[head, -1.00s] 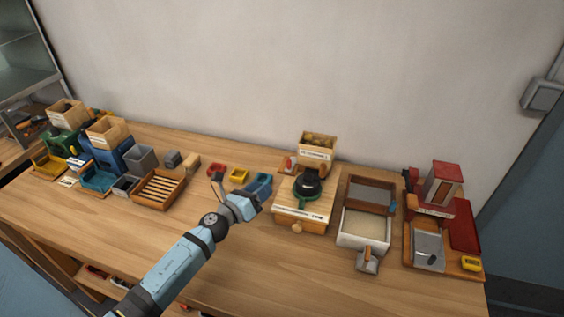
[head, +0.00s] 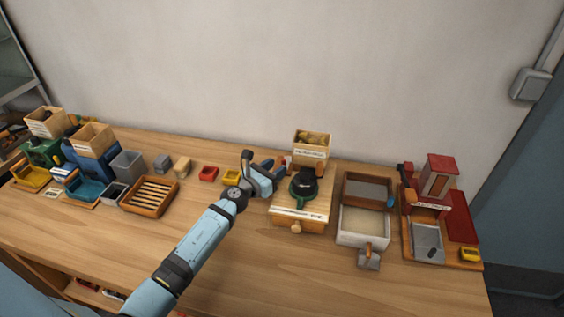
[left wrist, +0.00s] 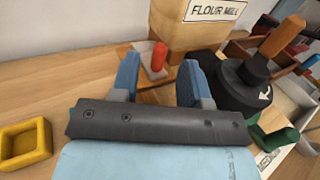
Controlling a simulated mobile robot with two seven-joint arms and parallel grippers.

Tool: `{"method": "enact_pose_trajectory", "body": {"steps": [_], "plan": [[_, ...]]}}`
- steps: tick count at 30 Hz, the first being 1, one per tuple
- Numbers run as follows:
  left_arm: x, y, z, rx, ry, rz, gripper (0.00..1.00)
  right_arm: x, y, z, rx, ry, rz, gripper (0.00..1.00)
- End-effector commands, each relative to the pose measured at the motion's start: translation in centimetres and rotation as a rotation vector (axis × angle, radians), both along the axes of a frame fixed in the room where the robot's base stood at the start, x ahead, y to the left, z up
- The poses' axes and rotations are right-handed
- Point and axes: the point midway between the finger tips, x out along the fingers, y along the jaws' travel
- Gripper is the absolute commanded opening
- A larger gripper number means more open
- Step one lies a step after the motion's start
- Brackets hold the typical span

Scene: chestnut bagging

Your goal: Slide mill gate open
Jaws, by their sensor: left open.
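The flour mill (head: 301,208) is a wooden box with a black dome and a green ring on top. Its wooden hopper (head: 312,144) stands behind, with brown contents; its "FLOUR MILL" label shows in the left wrist view (left wrist: 218,11). A red-tipped upright knob (left wrist: 158,57), apparently the gate's handle, stands on a small ledge at the hopper's left foot. My left gripper (head: 277,166) is open at the mill's left. In the left wrist view its blue fingers (left wrist: 157,74) straddle the knob's line of sight; contact cannot be told. My right gripper is not in view.
A yellow tray (head: 231,176) and a red tray (head: 208,173) lie left of the gripper. A framed sieve box (head: 363,240) and a red machine (head: 438,178) stand to the mill's right. A slatted wooden tray (head: 150,196) lies left. The front table is clear.

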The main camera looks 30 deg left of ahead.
Motion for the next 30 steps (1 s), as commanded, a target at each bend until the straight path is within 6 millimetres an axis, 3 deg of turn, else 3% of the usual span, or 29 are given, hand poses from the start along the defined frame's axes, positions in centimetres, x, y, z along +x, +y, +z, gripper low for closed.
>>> {"method": "enact_pose_trajectory", "body": {"steps": [7,18,24,30], "plan": [[3.0,-0.7,0.0,-0.002,0.0,0.001,0.41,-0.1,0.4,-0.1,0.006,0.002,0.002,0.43],[3.4,-0.8,0.0,-0.001,0.0,0.0,0.41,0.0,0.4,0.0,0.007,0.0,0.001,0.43],[3.4,-0.8,0.0,-0.001,0.0,0.0,0.0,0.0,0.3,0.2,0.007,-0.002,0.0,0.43],[3.3,-0.6,-0.1,0.0,0.0,0.0,0.0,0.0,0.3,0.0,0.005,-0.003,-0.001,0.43]]}}
